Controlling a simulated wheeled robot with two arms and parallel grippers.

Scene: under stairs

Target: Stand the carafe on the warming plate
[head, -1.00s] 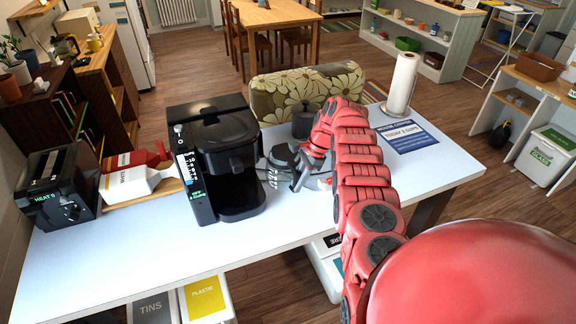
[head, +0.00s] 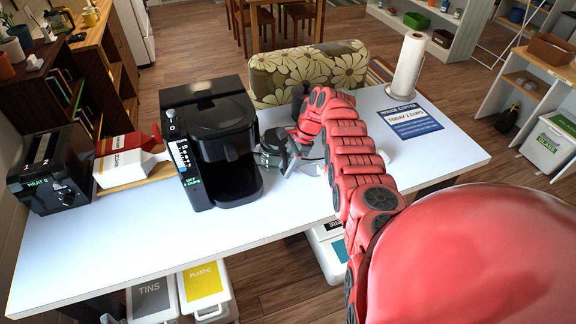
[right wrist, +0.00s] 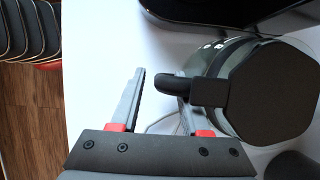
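The carafe (right wrist: 270,95) has a glass body and a black lid, and stands on the white table just right of the coffee maker. In the head view it (head: 271,140) is partly hidden by my right arm. Its black handle (right wrist: 172,88) points toward my right gripper. My right gripper (right wrist: 160,88) is open, with the handle's end between its fingers and the right finger partly behind the handle. It also shows in the head view (head: 287,157). The black coffee maker (head: 212,140) stands left of the carafe; its warming plate is not clearly visible. My left gripper is out of view.
A black toaster (head: 58,178) and a red-and-white box (head: 125,158) stand at the left. A paper towel roll (head: 408,65) and a blue-and-white sheet (head: 408,120) are at the right. A dark canister (head: 298,97) is partly hidden behind my arm. The front of the table is clear.

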